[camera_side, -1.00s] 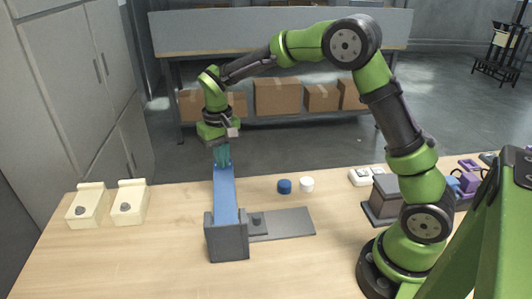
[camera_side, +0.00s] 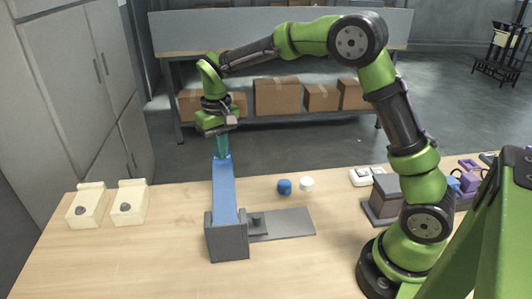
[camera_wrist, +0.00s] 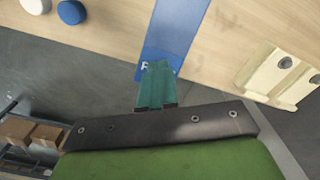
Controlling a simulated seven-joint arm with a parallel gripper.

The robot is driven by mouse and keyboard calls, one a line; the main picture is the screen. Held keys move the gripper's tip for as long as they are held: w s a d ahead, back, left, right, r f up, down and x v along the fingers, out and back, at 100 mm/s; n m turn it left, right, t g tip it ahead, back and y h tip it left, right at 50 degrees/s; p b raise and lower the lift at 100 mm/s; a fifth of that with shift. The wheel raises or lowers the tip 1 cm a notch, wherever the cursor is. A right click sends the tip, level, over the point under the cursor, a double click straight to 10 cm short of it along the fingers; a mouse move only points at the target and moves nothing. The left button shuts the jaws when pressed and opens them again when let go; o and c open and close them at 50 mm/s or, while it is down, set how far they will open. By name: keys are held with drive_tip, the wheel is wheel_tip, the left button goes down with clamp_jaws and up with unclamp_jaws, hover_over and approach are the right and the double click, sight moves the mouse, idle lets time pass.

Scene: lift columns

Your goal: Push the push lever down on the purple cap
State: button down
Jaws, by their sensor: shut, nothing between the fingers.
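The push lever is a long blue bar (camera_side: 224,195) rising from a grey block (camera_side: 228,240) at the front of the table toward its far end. My gripper (camera_side: 221,157) is shut and empty, its teal fingers pointing down at the lever's far end. In the wrist view, the fingertips (camera_wrist: 157,66) overlap the blue bar (camera_wrist: 172,35) beside white lettering. I cannot tell whether they touch it. No purple cap shows at the lever; the block and bar may hide it. Purple pieces (camera_side: 469,164) lie at the far right.
A grey plate (camera_side: 290,222) with a dark knob extends right of the block. A blue cap (camera_side: 284,186) and a white cap (camera_side: 307,184) stand behind it. Two cream holders (camera_side: 88,205) (camera_side: 129,203) are at left. A dark grey box (camera_side: 386,195) stands near my arm base.

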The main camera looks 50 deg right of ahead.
drive_tip(key=shift+r, duration=2.5)
drive_tip(key=shift+w, duration=0.1)
drive_tip(key=shift+f, duration=0.4)
drive_tip(key=s+r+t+y, duration=0.1)
drive_tip(key=s+r+t, duration=0.2)
drive_tip(key=s, duration=0.8)
drive_tip(key=s+r+m+t+y, duration=0.1)
drive_tip(key=s+t, duration=0.3)
drive_tip(key=s, duration=0.8)
drive_tip(key=shift+s+a+r, duration=0.15)
drive_tip(key=shift+a+r, duration=0.1)
drive_tip(key=shift+r, duration=0.65)
